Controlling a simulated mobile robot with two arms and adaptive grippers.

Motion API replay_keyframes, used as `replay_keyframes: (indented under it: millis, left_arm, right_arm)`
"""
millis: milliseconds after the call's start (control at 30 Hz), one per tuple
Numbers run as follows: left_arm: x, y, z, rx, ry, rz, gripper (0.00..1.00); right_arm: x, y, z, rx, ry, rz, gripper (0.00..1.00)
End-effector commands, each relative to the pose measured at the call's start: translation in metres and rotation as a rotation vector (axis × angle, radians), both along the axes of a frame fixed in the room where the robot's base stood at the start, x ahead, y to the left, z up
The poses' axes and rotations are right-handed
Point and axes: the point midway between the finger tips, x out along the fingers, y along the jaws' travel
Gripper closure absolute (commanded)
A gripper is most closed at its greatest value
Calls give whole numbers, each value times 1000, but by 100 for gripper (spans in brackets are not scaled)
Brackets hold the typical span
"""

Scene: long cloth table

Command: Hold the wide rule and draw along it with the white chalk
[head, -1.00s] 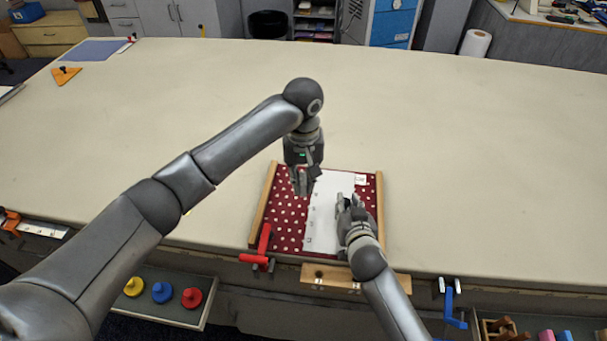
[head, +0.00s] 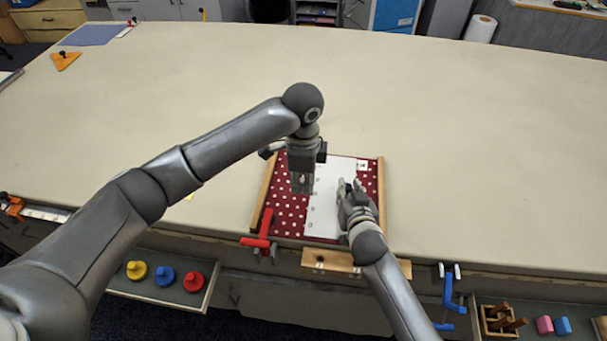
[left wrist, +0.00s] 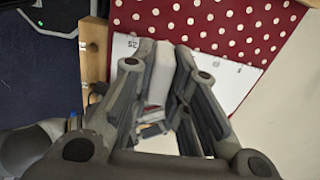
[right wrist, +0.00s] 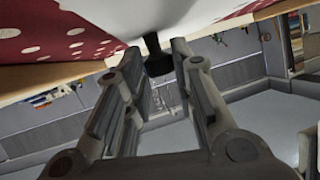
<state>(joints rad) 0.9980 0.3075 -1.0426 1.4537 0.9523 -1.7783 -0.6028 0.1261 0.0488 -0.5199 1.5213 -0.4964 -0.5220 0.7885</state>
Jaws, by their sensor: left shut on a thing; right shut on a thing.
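The wide rule (head: 322,205) is a white plate with marks along its left edge. It lies lengthwise on a red cloth with white dots (head: 288,212). It also shows in the left wrist view (left wrist: 225,80) and the right wrist view (right wrist: 150,12). My right gripper (head: 348,188) is shut at the rule's right side on its dark knob (right wrist: 157,62). My left gripper (head: 301,188) points down by the rule's left edge, shut on the white chalk (left wrist: 161,72). Whether the chalk's tip touches the cloth is hidden.
Wooden strips (head: 381,190) border the cloth left and right. A red clamp (head: 264,232) sits at its front left corner, and a blue clamp (head: 449,290) is on the table edge. An orange triangle (head: 65,61) lies far left. The table (head: 480,140) is widely clear.

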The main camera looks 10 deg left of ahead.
Motion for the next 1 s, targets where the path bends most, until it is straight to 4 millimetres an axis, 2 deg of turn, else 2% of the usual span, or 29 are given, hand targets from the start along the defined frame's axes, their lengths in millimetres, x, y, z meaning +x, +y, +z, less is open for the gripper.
replay_keyframes:
  millis: [700, 1000]
  left_arm:
    - [-31, 1, -19, 19, 20, -1235, 100]
    - [-40, 1, -24, 17, 25, -1564, 100]
  right_arm:
    - [-1, 0, -1, 0, 3, 0, 100]
    - [-1, 0, -1, 0, 3, 0, 100]
